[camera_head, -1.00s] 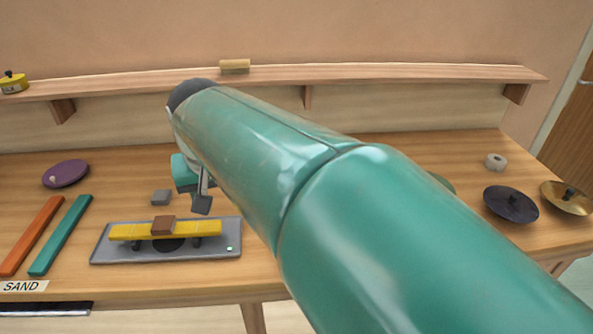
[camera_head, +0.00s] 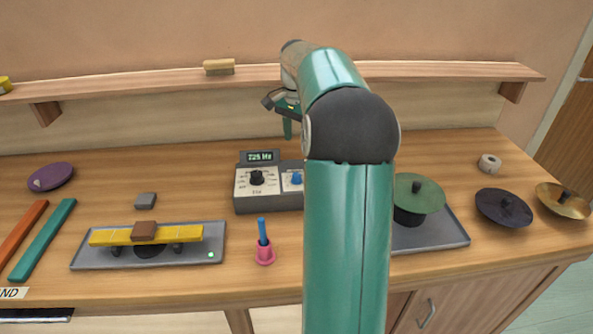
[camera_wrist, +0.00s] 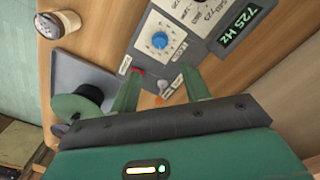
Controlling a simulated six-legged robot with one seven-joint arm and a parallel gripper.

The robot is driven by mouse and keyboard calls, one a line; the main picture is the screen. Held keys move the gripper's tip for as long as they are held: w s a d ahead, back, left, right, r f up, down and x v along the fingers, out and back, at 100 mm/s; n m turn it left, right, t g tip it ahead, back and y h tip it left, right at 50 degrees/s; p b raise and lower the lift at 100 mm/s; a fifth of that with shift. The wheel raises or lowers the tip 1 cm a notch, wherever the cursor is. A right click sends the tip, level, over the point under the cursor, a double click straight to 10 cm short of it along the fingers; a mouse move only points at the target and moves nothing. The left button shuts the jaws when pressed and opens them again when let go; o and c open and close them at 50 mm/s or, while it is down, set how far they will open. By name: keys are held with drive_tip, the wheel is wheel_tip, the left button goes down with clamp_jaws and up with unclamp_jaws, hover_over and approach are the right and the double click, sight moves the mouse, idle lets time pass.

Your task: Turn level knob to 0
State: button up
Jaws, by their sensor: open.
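A grey box with a pale panel (camera_head: 243,187) stands at the back middle of the table. It carries a black knob (camera_head: 257,177) and, to its right, a blue knob (camera_head: 297,178), partly beside my arm. The blue knob also shows in the wrist view (camera_wrist: 159,40), on a dial whose small lettering I cannot read for certain. A lit display (camera_wrist: 247,25) reads 725 Hz. My gripper (camera_wrist: 160,88) is open and empty, its two teal fingers apart, with the blue knob beyond them and not touched. In the head view my gripper (camera_head: 287,122) is above and behind the box.
A pink holder with a blue stick (camera_head: 264,248) stands in front of the box. A grey tray with a yellow bar (camera_head: 180,235) lies left. A green cymbal (camera_head: 418,192) stands over a tray on the right. A shelf (camera_head: 440,71) runs behind.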

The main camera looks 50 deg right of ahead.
sight(296, 174)
wheel_tip(296, 174, down, 12)
drive_tip(key=shift+a+f, duration=0.1)
idle(0.4)
drive_tip(key=c, duration=1)
